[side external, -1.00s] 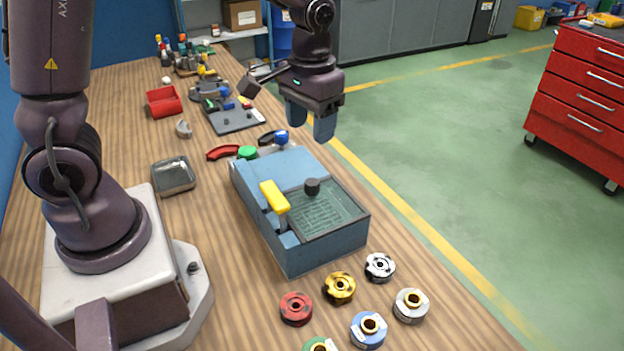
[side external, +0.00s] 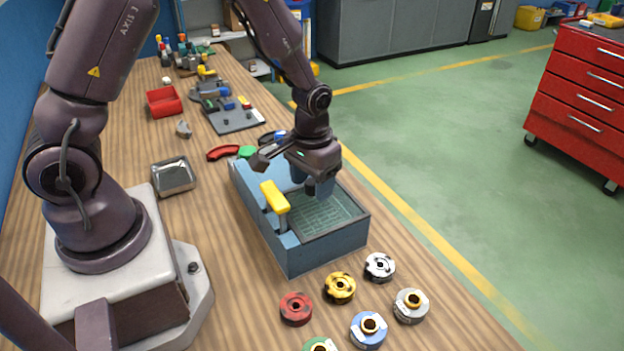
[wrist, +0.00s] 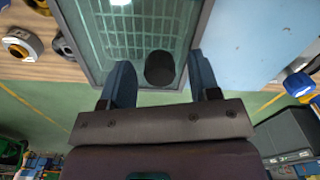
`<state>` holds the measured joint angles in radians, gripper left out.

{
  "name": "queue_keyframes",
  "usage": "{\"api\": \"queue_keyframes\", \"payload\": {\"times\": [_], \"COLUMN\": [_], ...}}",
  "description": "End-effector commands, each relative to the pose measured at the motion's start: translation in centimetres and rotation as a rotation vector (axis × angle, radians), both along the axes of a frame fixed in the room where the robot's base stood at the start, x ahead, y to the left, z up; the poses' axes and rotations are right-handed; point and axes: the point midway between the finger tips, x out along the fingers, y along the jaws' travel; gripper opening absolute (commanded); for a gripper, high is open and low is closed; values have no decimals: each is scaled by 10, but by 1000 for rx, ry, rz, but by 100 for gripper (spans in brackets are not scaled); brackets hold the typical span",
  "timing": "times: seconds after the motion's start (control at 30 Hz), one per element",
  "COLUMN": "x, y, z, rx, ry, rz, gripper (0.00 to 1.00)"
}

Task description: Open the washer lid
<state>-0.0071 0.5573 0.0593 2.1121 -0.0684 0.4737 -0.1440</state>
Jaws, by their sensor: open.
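The washer (side external: 320,255) is a blue box on the wooden bench, with a yellow lever (side external: 274,197) on its near left side. Its see-through greenish lid (side external: 325,215) lies shut over a basket-like grid. The lid's black round knob (wrist: 160,68) shows in the wrist view, and my gripper hides it in the side view. My gripper (side external: 318,187) is low over the lid's far part. In the wrist view its two blue fingers (wrist: 162,84) are apart, one on each side of the knob, with gaps showing.
Several ring-shaped parts, including a red one (side external: 296,309) and a gold one (side external: 340,288), lie in front of the washer. A metal tray (side external: 174,177) stands to its left. A green button (side external: 247,152) and a red curved handle (side external: 222,153) are behind it.

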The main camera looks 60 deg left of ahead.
Motion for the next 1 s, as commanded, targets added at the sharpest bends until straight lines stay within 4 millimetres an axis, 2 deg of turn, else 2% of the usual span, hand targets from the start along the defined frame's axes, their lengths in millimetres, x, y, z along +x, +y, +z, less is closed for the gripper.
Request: {"api": "queue_keyframes", "payload": {"times": [0.2, 0.43, 0.57, 0.67, 1.0], "x": [0, 0, 0, 1, 1], "y": [0, 0, 1, 12, 103], "z": [0, 0, 0, 0, 0], "rx": [0, 0, 0, 0, 0], "ry": [0, 0, 0, 0, -1], "rz": [0, 0, 0, 4, 9], "gripper": [54, 1, 0, 0, 0]}}
